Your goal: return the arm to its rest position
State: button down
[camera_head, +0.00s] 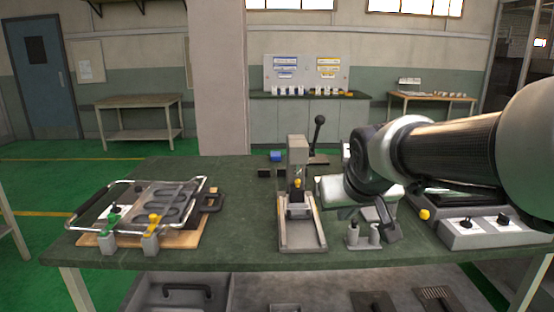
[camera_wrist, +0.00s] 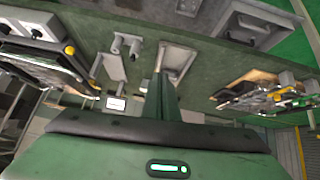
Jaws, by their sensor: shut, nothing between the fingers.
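My arm reaches in from the right in the head view and bends down over the green worktable (camera_head: 245,240). My gripper shows in the wrist view (camera_wrist: 162,88) as two narrow green fingers side by side, shut with nothing between them. In the head view its pale body hangs right of the press fixture, and its fingertips are hard to make out. The press fixture (camera_head: 299,158) stands upright at the middle of the table, with its tray (camera_wrist: 177,58) beyond the fingers in the wrist view.
A grey control box (camera_head: 490,232) with knobs stands at the right. Two grey pegs (camera_head: 363,236) stand below my arm near the front edge. A black lever (camera_head: 318,135) rises behind the press. Bare table lies between board and press.

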jog(key=s+a+f+g, duration=0.1)
jog(key=s+f+g, duration=0.25)
jog(key=s, duration=1.65)
notch_tip(320, 180, up, 22)
jog(key=p, duration=2.2)
jog(key=shift+a+m+t+y+p, duration=0.15)
jog(key=shift+m+t+y+p, duration=0.15)
jog(key=shift+t, duration=0.15)
